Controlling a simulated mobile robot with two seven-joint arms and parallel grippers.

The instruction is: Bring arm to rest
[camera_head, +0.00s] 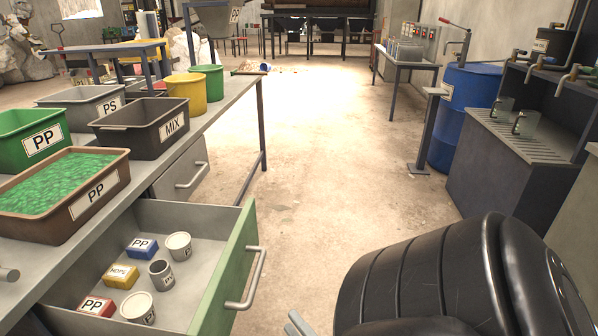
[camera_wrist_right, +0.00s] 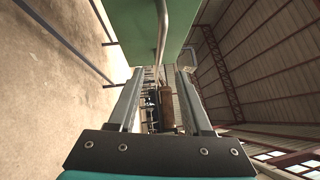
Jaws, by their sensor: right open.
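My right arm reaches in at the lower right of the head view, and only the grey fingertips of its gripper (camera_head: 297,325) show at the bottom edge. In the right wrist view this gripper (camera_wrist_right: 161,75) is open, with nothing held between its fingers. The green drawer front (camera_head: 230,268) and its metal handle (camera_head: 254,280) are left of the fingertips in the head view, with a gap between. In the wrist view the handle (camera_wrist_right: 162,35) lies ahead of the open fingers, in line with the space between them. My left gripper is not in view.
The drawer stands open, holding labelled blocks and cups (camera_head: 178,246). Above it, the bench carries a brown tray of green bits (camera_head: 95,222), bins and buckets. A blue barrel (camera_head: 470,110) and tap counter (camera_head: 500,165) stand right. The middle floor (camera_head: 330,150) is clear.

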